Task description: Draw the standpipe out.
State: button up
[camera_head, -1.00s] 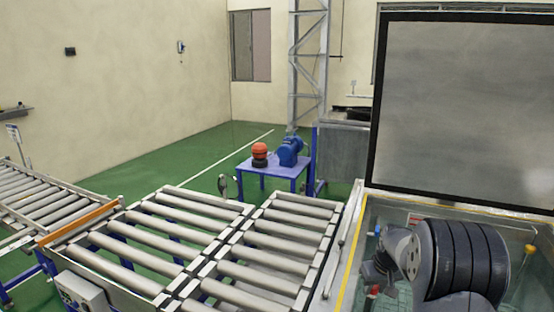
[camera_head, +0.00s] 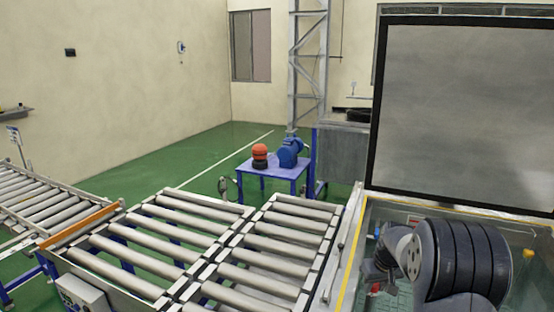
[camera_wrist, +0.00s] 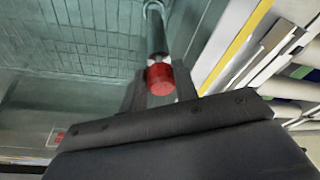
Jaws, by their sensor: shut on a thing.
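The standpipe (camera_wrist: 154,30) is a dark grey pipe with a red end piece (camera_wrist: 160,79) in the wrist view. My gripper (camera_wrist: 160,92) is shut on the standpipe at the red end, which lies between its two dark fingers. The pipe runs from there toward the top of the picture, over the tank floor. Whether its far end is seated or free cannot be told. In the head view my gripper (camera_head: 377,274) is low inside the open tank, with a bit of red at it. My arm hides much of the tank there.
The tank's lid (camera_head: 465,110) stands raised behind my arm. A yellow-edged rim (camera_head: 349,270) bounds the tank on the left. An orange-yellow knob (camera_head: 529,256) is at its right side. A roller conveyor (camera_head: 250,250) stands left of it, and a blue table (camera_head: 270,170) beyond.

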jog(key=shift+r+p, duration=1.2)
jog(key=shift+r, duration=1)
